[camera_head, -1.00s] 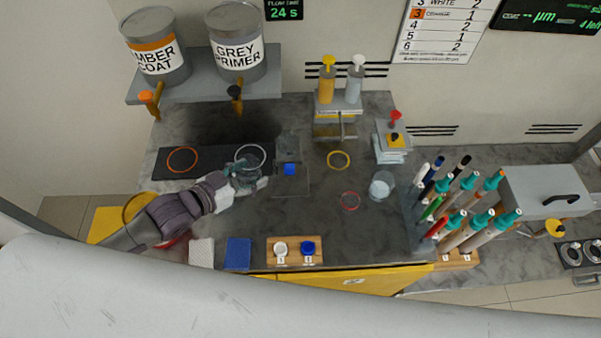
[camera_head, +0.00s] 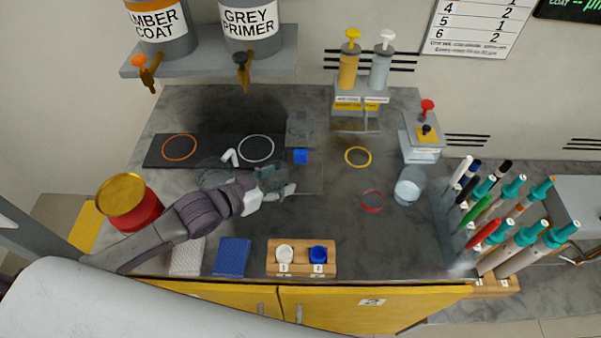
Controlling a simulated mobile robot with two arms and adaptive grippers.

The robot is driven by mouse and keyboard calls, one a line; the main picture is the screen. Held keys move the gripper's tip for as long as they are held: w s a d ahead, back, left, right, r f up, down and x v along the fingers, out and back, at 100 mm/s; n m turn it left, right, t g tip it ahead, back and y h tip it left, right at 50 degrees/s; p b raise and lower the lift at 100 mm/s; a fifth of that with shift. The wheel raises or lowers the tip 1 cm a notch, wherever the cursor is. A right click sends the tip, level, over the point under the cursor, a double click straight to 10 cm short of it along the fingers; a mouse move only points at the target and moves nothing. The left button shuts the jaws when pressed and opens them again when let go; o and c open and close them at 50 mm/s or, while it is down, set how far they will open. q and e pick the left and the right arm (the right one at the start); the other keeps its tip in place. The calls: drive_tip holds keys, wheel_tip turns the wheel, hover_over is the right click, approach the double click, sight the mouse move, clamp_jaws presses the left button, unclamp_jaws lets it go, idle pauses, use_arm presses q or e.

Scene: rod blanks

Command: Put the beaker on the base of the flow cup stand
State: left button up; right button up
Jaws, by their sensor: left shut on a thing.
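My left gripper (camera_head: 277,191) reaches in from the left, low over the worktop. It is shut on a clear, greenish beaker (camera_head: 268,176), partly hidden by the fingers. I cannot tell whether the beaker touches the base. My right gripper is not in view.
A second clear vessel (camera_head: 410,186) stands right of a red ring (camera_head: 372,200). A yellow ring (camera_head: 358,156) lies behind. A pen rack (camera_head: 457,235) is at right, a wooden cup block (camera_head: 301,271) in front. A red can (camera_head: 136,208) stands left of my arm.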

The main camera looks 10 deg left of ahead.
sight(286, 172)
use_arm(q)
drive_tip(key=w+d, duration=0.1)
drive_tip(key=w+b, duration=0.1)
drive_tip(key=w+d, duration=0.1)
drive_tip(key=w, duration=0.1)
drive_tip(key=shift+d+b, duration=0.3)
drive_tip(key=shift+d, duration=0.05)
drive_tip(key=b+x, duration=0.2)
drive_tip(key=x, duration=0.1)
drive_tip(key=shift+w+d+b, duration=0.15)
drive_tip(key=shift+w+b, duration=0.1)
drive_tip(key=shift+b, duration=0.15)
drive_tip(key=shift+f, duration=0.15)
drive_tip(key=shift+s, duration=0.1)
drive_tip(key=o, duration=1.2)
drive_tip(key=shift+c, duration=0.2)
